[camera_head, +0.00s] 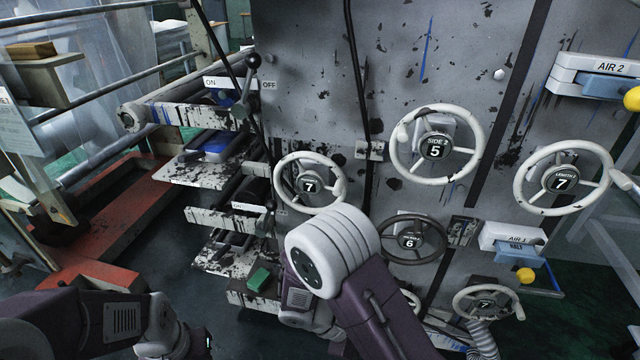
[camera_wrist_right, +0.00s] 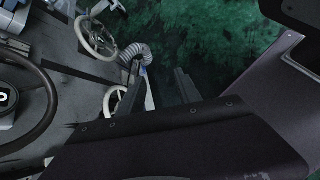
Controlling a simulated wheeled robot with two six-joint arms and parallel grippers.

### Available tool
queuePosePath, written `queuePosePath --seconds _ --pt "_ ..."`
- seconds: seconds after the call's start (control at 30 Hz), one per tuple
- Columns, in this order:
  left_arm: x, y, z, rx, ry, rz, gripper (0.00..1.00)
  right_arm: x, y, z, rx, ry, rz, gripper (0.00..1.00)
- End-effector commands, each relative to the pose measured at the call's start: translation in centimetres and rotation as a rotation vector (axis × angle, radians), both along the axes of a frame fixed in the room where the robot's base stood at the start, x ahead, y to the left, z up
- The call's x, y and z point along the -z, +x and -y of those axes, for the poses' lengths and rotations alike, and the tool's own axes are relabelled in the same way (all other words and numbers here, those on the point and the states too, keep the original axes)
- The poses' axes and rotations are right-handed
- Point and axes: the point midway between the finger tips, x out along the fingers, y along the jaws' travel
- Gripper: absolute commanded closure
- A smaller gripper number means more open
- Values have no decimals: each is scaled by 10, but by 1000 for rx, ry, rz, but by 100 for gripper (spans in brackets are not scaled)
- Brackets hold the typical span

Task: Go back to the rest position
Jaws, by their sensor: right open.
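My right arm (camera_head: 335,250) rises from the bottom middle of the head view, its white rounded joint in front of the panel. My right gripper is hidden in that view. In the right wrist view, the right gripper (camera_wrist_right: 158,92) shows as dark fingers apart, partly covered by a dark plate of my own arm; nothing is seen between them. My left arm (camera_head: 95,315) comes in low at the left, folded, its pale wrist part at the bottom edge. The left gripper is out of view.
A grey panel carries several handwheels, including wheel 5 (camera_head: 437,145), wheel 6 (camera_head: 410,238) and the right wheel 7 (camera_head: 562,180). The left wheel 7 (camera_head: 310,184) is close to my right arm. A ribbed hose (camera_head: 483,342) is at lower right. Dark floor (camera_head: 180,240) lies open at left.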

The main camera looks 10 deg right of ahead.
Motion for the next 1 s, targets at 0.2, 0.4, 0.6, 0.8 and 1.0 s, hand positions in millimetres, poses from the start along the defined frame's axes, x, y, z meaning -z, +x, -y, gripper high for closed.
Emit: queuePosePath --seconds 0.2,0.4,0.6,0.8,1.0 --pt "0 0 0 0 0 0 64 -30 9 25 190 67 126 59" --pt "0 0 0 0 0 0 64 -53 -13 21 570 308 340 59" --pt "0 0 0 0 0 0 64 -60 -2 -23 855 627 599 59" --pt "-63 0 0 0 0 1 64 -119 15 -36 859 706 655 59" --pt "-136 0 0 0 0 0 64 -193 15 -36 859 705 652 59"
